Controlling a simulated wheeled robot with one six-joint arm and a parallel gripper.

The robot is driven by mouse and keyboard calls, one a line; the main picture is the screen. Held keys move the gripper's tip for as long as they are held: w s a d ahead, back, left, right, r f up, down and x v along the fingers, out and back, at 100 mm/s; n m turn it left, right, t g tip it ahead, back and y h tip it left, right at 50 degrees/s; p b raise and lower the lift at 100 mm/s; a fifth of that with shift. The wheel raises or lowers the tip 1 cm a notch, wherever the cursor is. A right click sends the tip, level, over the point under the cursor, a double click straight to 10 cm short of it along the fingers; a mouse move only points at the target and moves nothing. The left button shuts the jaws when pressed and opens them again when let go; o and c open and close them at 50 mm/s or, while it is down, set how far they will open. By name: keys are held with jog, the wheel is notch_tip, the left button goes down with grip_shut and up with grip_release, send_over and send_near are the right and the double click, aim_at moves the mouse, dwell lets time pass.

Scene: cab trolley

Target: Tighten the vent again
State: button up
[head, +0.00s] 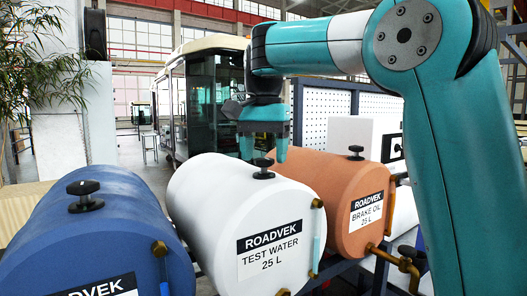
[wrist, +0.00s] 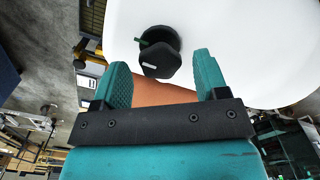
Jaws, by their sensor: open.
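My gripper (head: 264,152) is open and empty, pointing down just above the black vent knob (head: 263,169) on top of the white test water tank (head: 215,200). In the wrist view the knob (wrist: 160,60) lies between the lines of the two fingers, apart from both, with a pale mark on its cap. A small green piece (wrist: 140,41) shows beside its base. Similar vent knobs stand on the blue tank (head: 85,196) and on the orange brake oil tank (head: 356,153). I cannot tell from the pictures how tight any knob is.
The blue tank (head: 110,235) lies at the left and the orange tank (head: 325,190) at the right, close beside the white one. Brass pipework (head: 405,258) is at the lower right. A plant (head: 40,60) stands at the far left.

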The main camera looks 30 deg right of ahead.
aim_at(264, 158)
notch_tip(264, 158, up, 17)
jog(key=p, duration=1.6)
jog(key=shift+f, duration=0.15)
